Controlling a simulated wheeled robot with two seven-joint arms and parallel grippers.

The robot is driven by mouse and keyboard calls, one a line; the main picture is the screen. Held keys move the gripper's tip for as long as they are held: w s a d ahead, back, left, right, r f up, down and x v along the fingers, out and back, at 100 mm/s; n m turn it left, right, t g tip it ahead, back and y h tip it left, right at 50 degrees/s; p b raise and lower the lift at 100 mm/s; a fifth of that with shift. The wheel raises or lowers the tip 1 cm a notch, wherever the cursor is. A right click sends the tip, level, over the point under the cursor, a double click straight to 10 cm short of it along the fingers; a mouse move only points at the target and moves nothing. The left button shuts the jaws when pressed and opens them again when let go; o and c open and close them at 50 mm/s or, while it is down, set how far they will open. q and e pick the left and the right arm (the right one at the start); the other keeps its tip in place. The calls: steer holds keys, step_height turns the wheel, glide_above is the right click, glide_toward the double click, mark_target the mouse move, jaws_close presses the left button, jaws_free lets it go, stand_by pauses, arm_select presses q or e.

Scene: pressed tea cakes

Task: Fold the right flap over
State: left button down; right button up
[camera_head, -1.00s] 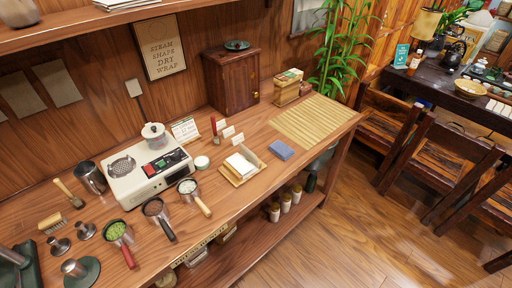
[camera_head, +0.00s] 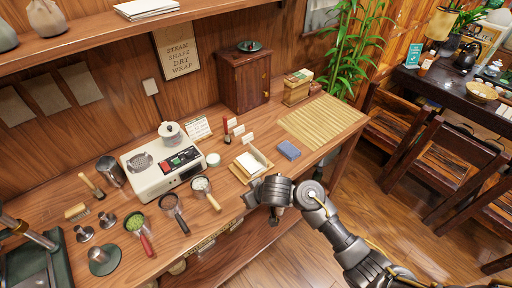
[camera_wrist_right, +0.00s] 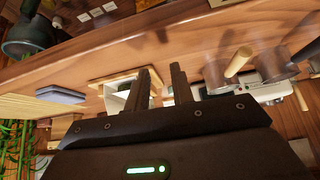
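White paper sheets (camera_head: 249,161) lie in a shallow wooden tray (camera_head: 262,155) near the front edge of the counter. No separate flap can be made out at this size. My right gripper (camera_head: 248,197) is just in front of and below the tray, at the counter's front edge, apart from the paper. In the right wrist view its two dark fingers (camera_wrist_right: 161,88) stand apart with nothing between them. The tray (camera_wrist_right: 104,80) and paper (camera_wrist_right: 115,102) show behind them, partly hidden by the left finger. My left gripper is not in view.
A blue block (camera_head: 289,150) and a bamboo mat (camera_head: 322,121) lie right of the tray. Small cards (camera_head: 247,138) stand behind the tray. A lower shelf runs beneath the counter.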

steer(key=w+a+r+n+h, duration=0.1)
steer(key=w+a+r+n, duration=0.1)
steer(key=w+r, duration=0.5)
steer(key=h, duration=0.3)
glide_toward(257, 152)
steer(key=shift+m+g, duration=0.3)
steer(key=shift+m, duration=0.1)
steer(key=x, duration=0.2)
steer(key=b+x, duration=0.1)
steer(key=x, duration=0.2)
steer(key=w+b+x, duration=0.1)
steer(key=x, duration=0.2)
steer(key=shift+w+a+r, duration=0.1)
steer(key=shift+a, duration=0.1)
jaws_close()
